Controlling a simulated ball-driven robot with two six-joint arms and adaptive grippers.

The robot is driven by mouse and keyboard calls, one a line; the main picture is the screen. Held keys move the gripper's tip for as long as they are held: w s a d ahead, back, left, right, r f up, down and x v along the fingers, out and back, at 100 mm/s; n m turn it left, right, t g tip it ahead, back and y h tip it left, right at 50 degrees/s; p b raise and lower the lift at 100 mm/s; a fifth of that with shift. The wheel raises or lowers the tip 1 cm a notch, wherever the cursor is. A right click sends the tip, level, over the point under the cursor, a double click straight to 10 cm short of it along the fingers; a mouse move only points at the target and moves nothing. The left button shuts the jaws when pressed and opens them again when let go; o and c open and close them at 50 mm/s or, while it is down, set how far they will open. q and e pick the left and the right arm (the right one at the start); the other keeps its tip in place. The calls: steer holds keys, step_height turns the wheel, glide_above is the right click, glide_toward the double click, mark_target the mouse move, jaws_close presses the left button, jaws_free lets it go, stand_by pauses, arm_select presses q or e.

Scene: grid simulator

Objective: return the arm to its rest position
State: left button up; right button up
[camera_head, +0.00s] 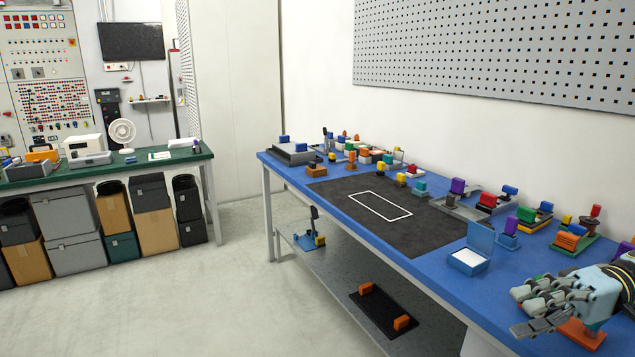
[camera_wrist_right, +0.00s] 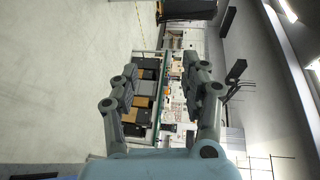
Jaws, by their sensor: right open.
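My right gripper (camera_head: 540,305) is at the lower right of the head view, above the near right corner of the blue workbench (camera_head: 320,190). It points left and holds nothing. In the right wrist view its two grey fingers (camera_wrist_right: 160,95) stand wide apart with empty space between them, and the room behind appears turned on its side. An orange stand (camera_head: 583,336) on the bench is partly hidden behind the gripper. My left gripper is not in the head view.
A black mat (camera_head: 345,225) with a white rectangle lies on the bench. An open blue box (camera_head: 468,260) stands left of my right gripper. Several coloured blocks and fixtures line the bench's back. A lower shelf (camera_head: 335,280) holds orange pieces. A green-topped table (camera_head: 100,165) stands far left.

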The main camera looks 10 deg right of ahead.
steer(key=s+a+f+m+g+h+b, duration=0.1)
steer(key=s+a+f+m+b, duration=0.15)
steer(key=s+f, duration=0.6)
steer(key=s+a+f+m+h+b, duration=0.15)
steer(key=s+a+f, duration=0.3)
steer(key=f, duration=0.75)
steer(key=s+a+f+m+g+h+b, duration=0.1)
steer(key=s+a+f+h, duration=0.1)
steer(key=s+f, duration=0.7)
steer(key=s+d+f+n+g+h+b, duration=0.15)
steer(key=s+f+h+b, duration=0.25)
steer(key=s+f+h, duration=1.4)
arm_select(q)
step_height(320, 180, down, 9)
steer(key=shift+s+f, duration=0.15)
arm_select(e)
steer(key=d+f+n+t+y, duration=0.3)
steer(key=f+t+y, duration=0.1)
steer(key=f, duration=0.3)
steer(key=shift+s+f+y, duration=0.15)
steer(key=shift+s+y, duration=0.2)
steer(key=shift+y, duration=0.3)
steer(key=shift+d+t, duration=0.1)
steer(key=shift+t, duration=0.15)
